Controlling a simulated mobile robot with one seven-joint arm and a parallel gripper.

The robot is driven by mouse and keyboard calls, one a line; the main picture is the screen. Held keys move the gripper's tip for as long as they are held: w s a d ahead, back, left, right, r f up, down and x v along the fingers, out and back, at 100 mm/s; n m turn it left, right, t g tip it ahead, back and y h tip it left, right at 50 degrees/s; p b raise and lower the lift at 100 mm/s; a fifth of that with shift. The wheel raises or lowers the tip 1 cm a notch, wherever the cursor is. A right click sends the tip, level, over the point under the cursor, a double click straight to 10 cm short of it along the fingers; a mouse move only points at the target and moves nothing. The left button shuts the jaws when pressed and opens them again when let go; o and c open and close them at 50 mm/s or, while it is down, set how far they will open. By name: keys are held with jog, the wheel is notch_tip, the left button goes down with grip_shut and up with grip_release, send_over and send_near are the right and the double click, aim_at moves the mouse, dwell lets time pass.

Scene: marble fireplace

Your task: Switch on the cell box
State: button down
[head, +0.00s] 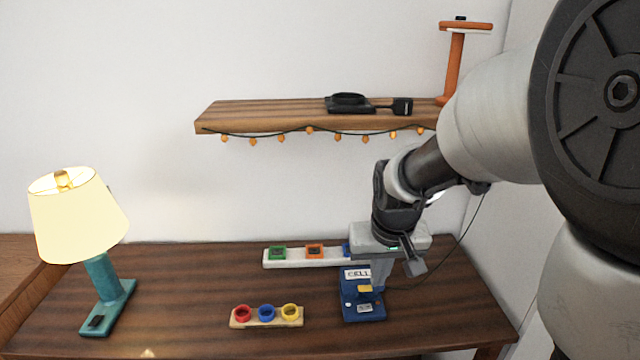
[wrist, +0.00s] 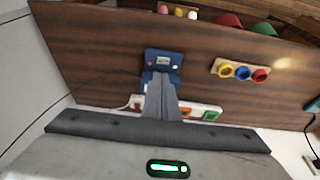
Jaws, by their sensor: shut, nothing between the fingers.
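The blue cell box (head: 352,312) stands on the dark wooden table in the head view, with a white "CELL" label and a yellow part (head: 365,289) on it. It also shows in the wrist view (wrist: 151,56), partly hidden by my fingers. My gripper (head: 379,284) points down at the box's right side, its fingertips close to the yellow part. In the wrist view the fingers (wrist: 160,82) are together and empty, over the box. I cannot tell whether they touch it. The switch's position is unclear.
A white strip (head: 290,262) with coloured squares lies behind the box, partly hidden by my gripper. A wooden strip with red, blue and yellow rings (head: 267,323) lies left. A lit lamp (head: 100,265) stands far left. A shelf (head: 270,114) hangs above.

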aim_at(371, 307)
jog(key=shift+w+d+f, duration=0.1)
jog(key=shift+w+f, duration=0.3)
jog(key=shift+f, duration=0.2)
jog(key=shift+w+f, duration=0.4)
jog(key=shift+f, duration=0.2)
jog(key=b+x, duration=0.3)
jog(key=x, duration=0.7)
jog(key=shift+s+d, duration=0.1)
jog(key=shift+d+f+b, duration=0.2)
jog(key=shift+f+b, duration=0.1)
jog(key=shift+f, duration=0.1)
jog(key=shift+s+a+r, duration=0.1)
jog(key=shift+a, duration=0.05)
